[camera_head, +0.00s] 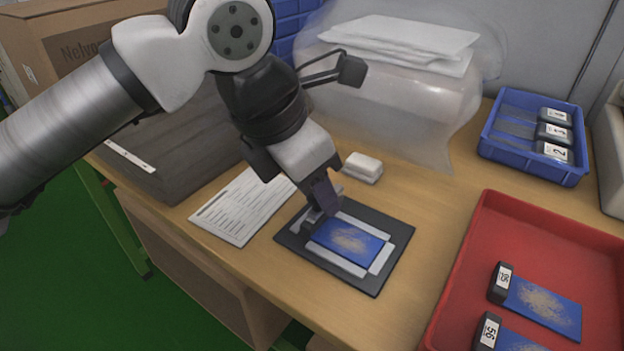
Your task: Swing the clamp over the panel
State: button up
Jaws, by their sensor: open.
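A blue panel (349,240) with a speckled tan patch lies flat within a light grey frame on a dark fixture plate (391,255) on the wooden table. My gripper (322,207) points down at the panel's far left corner, beside a small grey clamp part (303,222) at the left of the fixture. The fingers overlap the clamp in this view, so the clamp's exact shape and any contact are hard to tell. My gripper is open.
A red tray (548,252) with blue panels in dark holders stands at the right. A blue bin (512,150) stands behind it. A white block (362,167) and a printed sheet (243,206) lie near the fixture. A wrapped package (400,105) is at the back.

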jog(key=p+v, duration=0.3)
jog(key=v, duration=1)
jog(key=shift+r, duration=0.35)
jog(key=shift+a, duration=0.1)
